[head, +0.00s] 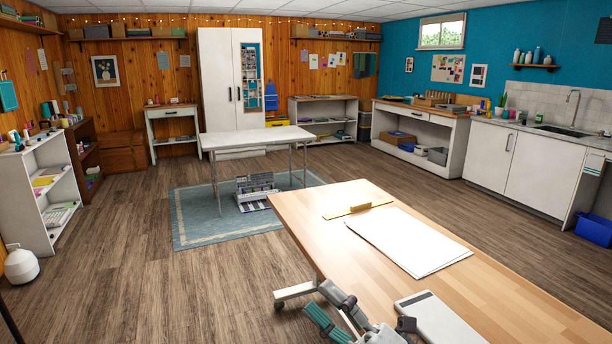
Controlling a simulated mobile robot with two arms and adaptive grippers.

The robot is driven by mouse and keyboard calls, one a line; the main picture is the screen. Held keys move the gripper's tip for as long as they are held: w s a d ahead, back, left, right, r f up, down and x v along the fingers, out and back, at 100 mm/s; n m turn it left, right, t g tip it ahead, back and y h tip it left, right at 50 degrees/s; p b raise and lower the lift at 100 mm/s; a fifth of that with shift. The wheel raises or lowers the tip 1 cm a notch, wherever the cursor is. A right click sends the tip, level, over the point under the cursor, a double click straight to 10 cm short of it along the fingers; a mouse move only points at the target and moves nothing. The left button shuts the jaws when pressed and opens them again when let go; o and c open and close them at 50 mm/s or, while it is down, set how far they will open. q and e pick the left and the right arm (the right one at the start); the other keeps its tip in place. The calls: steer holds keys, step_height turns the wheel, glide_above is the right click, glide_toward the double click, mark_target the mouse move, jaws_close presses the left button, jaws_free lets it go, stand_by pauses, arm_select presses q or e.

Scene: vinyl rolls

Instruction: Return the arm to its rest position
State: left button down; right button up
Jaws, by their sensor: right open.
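My right gripper (345,308) shows at the bottom of the head view, low beside the near left edge of the wooden table (330,228). It is open, and I see nothing between its fingers. Part of its arm is cut off by the bottom edge of the picture. My left gripper is not in view. No vinyl roll can be made out clearly on the wooden table.
A white shelf (42,198) is at left.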

steer(key=w+d+f+m+t+h, duration=0.35)
steer(key=d+m+t+h, duration=0.25)
steer(key=d+m+h, duration=0.45)
steer(key=s+d+f+m+g+h, duration=0.35)
steer(key=f+m, duration=0.25)
steer(key=f, duration=0.2)
steer(key=s+d+f+m+g+h, duration=0.2)
steer(key=s+d+f+m+h, duration=0.1)
steer(key=f+m+h, duration=0.3)
steer(key=s+f+m+g+y, duration=0.1)
steer(key=s+f+m+g, duration=0.1)
steer(key=s+f+g, duration=0.6)
steer(key=s+f+m+g+y, duration=0.1)
steer(key=s+f+g, duration=0.35)
steer(key=s, duration=0.75)
step_height(320, 180, down, 27)
steer(key=s+d+f, duration=0.1)
steer(key=s+f, duration=0.7)
steer(key=s+d+f, duration=0.2)
steer(key=s+f, duration=0.6)
steer(key=s, duration=0.1)
steer(key=shift+s+d+f+g, duration=0.15)
steer(key=shift+s+d+g, duration=0.1)
steer(key=shift+g, duration=0.15)
